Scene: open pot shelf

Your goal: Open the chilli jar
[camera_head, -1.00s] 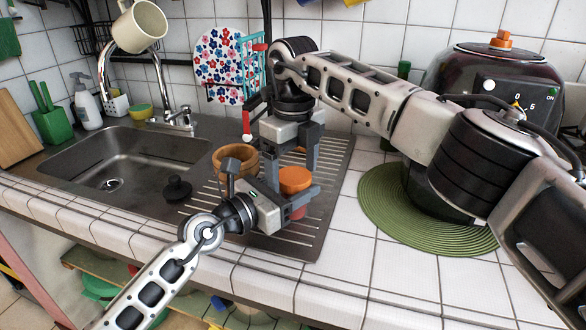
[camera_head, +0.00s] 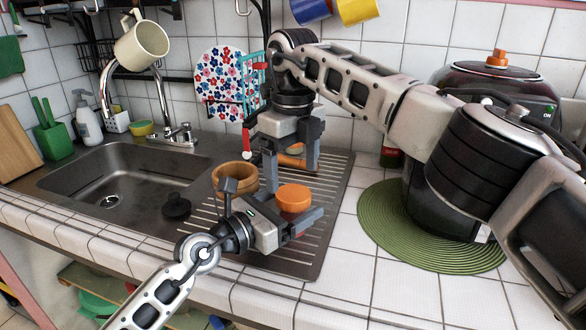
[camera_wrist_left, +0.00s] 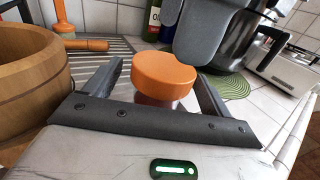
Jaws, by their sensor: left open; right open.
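The chilli jar has a round orange lid (camera_head: 293,197) and stands on the ribbed drainboard. In the left wrist view its lid (camera_wrist_left: 164,76) sits on top of a reddish body (camera_wrist_left: 166,103), mostly hidden by my gripper. My left gripper (camera_head: 299,214) is open, low at the jar, with its fingers on either side of it; contact cannot be told. My right gripper (camera_head: 292,168) is open and points down just behind and above the lid. Its dark fingers (camera_wrist_left: 217,38) also show behind the lid in the left wrist view.
A wooden bowl (camera_head: 233,179) stands close left of the jar. An orange-brown wooden piece (camera_wrist_left: 86,45) lies behind. The sink (camera_head: 118,172) and a black plug (camera_head: 176,205) are left. A green mat (camera_head: 385,238) with a dark cooker lies right; white tiles between are clear.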

